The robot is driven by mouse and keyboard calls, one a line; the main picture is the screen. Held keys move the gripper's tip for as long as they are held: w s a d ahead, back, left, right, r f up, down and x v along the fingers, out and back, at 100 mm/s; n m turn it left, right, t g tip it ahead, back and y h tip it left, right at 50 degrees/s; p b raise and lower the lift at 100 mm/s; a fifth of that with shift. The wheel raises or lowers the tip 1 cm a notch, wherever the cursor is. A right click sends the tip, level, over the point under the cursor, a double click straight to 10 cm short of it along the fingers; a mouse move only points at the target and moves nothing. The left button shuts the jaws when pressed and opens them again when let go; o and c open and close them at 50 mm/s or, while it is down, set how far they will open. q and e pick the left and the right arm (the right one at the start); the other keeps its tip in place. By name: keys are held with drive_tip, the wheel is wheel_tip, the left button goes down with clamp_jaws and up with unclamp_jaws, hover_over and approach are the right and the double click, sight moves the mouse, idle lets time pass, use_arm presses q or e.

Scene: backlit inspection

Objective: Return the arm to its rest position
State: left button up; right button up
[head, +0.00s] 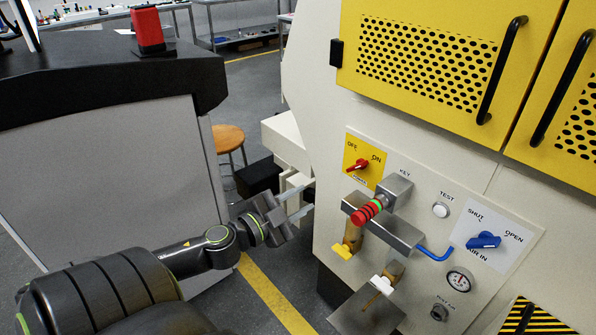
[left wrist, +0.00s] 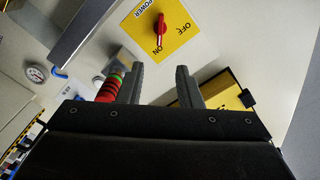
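My left arm comes in from the bottom left of the head view. Its gripper (head: 307,201) is in front of and to the left of the machine's control panel (head: 420,215), apart from it. Its two fingers are spread with nothing between them. The left wrist view shows the same open fingers (left wrist: 160,75). Beyond them are the red power switch (left wrist: 160,32) on its yellow plate and the red-banded key piece (left wrist: 109,86). In the head view the red switch (head: 358,165) lies in line with the ON label. My right gripper is in neither view.
The grey metal fixture (head: 395,232) juts out of the panel, beside the red-banded piece (head: 367,211). A blue valve handle (head: 483,240) points towards OPEN. A black-topped cabinet (head: 110,165) stands on the left. A wooden stool (head: 229,137) stands on the floor between cabinet and machine.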

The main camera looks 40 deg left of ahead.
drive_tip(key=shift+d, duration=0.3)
